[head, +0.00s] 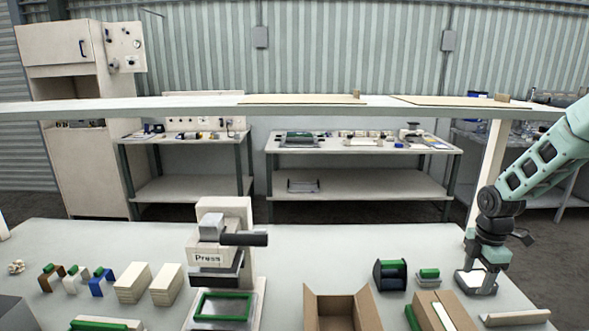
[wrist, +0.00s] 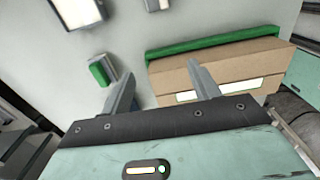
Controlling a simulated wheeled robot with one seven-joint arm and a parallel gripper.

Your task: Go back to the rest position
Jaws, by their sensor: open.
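My gripper (head: 477,283) is at the right end of the front table in the head view, beside a brown box. In the wrist view my gripper (wrist: 160,77) has its two fingers apart with nothing between them. The brown box (wrist: 225,68), with a green strip along its edge and a white label, lies just beyond the right finger. It also shows in the head view (head: 452,318). The fingertips in the head view are too small to make out.
An open cardboard box (head: 342,310) and a press (head: 222,255) stand on the front table (head: 320,245). A green-topped block (head: 428,277) and a dark spool-like item (head: 391,275) lie left of my gripper. A long shelf (head: 200,107) crosses behind.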

